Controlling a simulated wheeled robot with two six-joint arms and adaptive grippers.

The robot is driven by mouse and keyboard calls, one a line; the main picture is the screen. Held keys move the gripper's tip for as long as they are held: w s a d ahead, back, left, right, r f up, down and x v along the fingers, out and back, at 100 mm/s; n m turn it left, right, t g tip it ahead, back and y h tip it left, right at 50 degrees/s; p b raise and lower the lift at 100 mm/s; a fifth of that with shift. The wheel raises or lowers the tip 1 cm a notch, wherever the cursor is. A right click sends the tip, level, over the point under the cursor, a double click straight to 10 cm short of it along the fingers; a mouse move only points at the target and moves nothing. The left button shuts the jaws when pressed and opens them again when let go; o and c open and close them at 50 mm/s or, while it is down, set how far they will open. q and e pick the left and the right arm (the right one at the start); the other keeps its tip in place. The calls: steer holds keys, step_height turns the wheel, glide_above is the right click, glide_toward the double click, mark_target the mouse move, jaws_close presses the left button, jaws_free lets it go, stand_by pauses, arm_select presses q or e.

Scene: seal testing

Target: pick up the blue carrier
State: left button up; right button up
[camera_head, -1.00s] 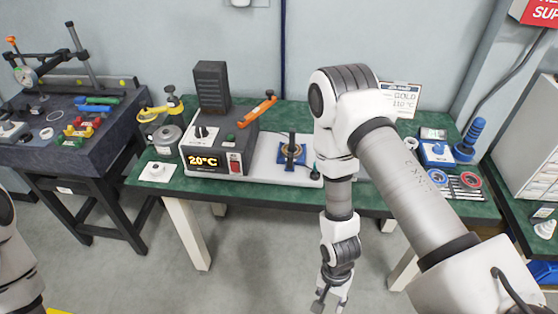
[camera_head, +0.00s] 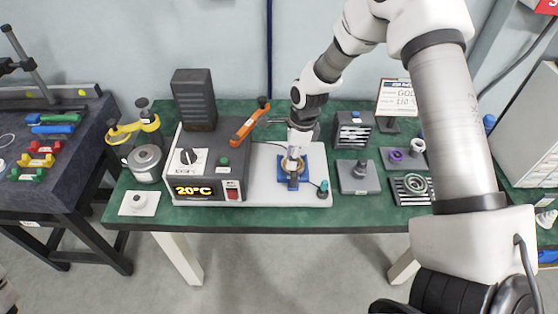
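The blue carrier, taken to be the blue square piece with a brass-coloured ring (camera_head: 316,160), sits on the white base plate right of the grey heater box. My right gripper (camera_head: 293,166) points down over its middle, with the fingers at the ring and the dark upright part there. The gripper hides much of the ring and the carrier's centre. I cannot tell whether the fingers touch it or how far apart they are. My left gripper is out of view.
The grey box (camera_head: 207,165) reading 20°C, with an orange-handled tool (camera_head: 250,122), stands just left. A small teal-topped knob (camera_head: 322,188) is close at right. Grey blocks (camera_head: 358,176) and a slotted rack (camera_head: 353,130) are further right. The green table's front strip is clear.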

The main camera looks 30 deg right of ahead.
mark_target(295, 173)
steer(key=s, duration=0.1)
steer(key=s+f, duration=0.1)
steer(key=s, duration=0.1)
steer(key=s+f, duration=0.1)
steer(key=shift+s+a+p, duration=0.3)
steer(key=shift+s+p, duration=0.05)
steer(key=shift+s, duration=0.05)
steer(key=shift+s+f, duration=0.1)
steer(key=shift+f, duration=0.7)
steer(key=shift+w+a+f, duration=0.2)
steer(key=shift+w+f, duration=0.9)
steer(key=shift+f, duration=0.1)
steer(key=shift+w+f, duration=0.1)
steer(key=shift+w, duration=0.15)
steer(key=shift+s+r, duration=0.15)
steer(key=shift+r, duration=0.05)
steer(key=shift+c, duration=0.3)
steer(key=shift+s+r, duration=0.2)
steer(key=shift+s, duration=0.05)
steer(key=c, duration=0.5)
steer(key=shift+s+r, duration=0.1)
steer(key=shift+r, duration=0.05)
steer(key=shift+c, duration=0.3)
steer(key=shift+w, duration=0.35)
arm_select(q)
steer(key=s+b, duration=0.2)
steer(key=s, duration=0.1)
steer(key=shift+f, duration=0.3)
arm_select(e)
step_height(295, 173, up, 18)
